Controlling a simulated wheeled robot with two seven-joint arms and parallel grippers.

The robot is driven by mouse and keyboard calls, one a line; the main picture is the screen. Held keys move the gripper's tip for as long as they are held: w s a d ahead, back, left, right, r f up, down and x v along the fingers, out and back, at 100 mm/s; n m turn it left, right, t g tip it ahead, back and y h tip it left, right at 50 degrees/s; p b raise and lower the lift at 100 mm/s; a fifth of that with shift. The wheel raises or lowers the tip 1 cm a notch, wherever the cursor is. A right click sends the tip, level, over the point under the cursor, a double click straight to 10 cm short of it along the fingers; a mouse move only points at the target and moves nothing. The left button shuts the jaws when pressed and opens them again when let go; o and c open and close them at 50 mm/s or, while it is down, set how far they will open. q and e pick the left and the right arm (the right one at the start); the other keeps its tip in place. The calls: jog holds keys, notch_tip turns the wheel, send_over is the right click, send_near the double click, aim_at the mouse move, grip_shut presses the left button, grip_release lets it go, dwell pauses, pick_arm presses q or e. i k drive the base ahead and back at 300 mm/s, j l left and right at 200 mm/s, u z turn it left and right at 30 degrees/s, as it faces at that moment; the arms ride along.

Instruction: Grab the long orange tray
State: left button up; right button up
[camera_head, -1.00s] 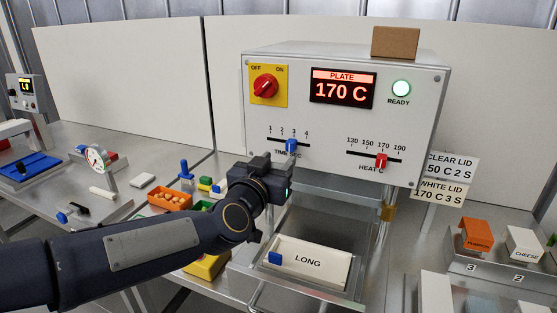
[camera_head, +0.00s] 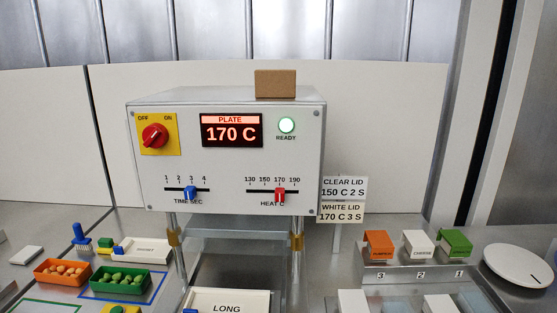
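An orange tray (camera_head: 62,273) holding several round orange-brown pieces is at the lower left of the head view. It stands on the metal table beside a green tray (camera_head: 121,279) of green pieces, which sits inside a blue outline. Neither of my grippers is in view. Nothing touches the orange tray in this view.
A sealing machine (camera_head: 227,180) with a 170 C display and a lit ready lamp stands centrally. Below it is a white plate marked LONG (camera_head: 226,302). Coloured boxes (camera_head: 378,246) stand right.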

aim_at(70, 273)
jog(key=k+j+u, duration=0.1)
jog(key=u, duration=1.35)
jog(key=j, duration=0.25)
jog(key=i+j+u, duration=0.1)
jog(key=j, duration=0.15)
jog(key=i+j+u, duration=0.2)
jog(key=i, duration=0.4)
jog(key=i+j+u, duration=0.2)
jog(key=i, duration=0.4)
jog(key=i+l, duration=0.2)
jog(key=i+l+u, duration=0.05)
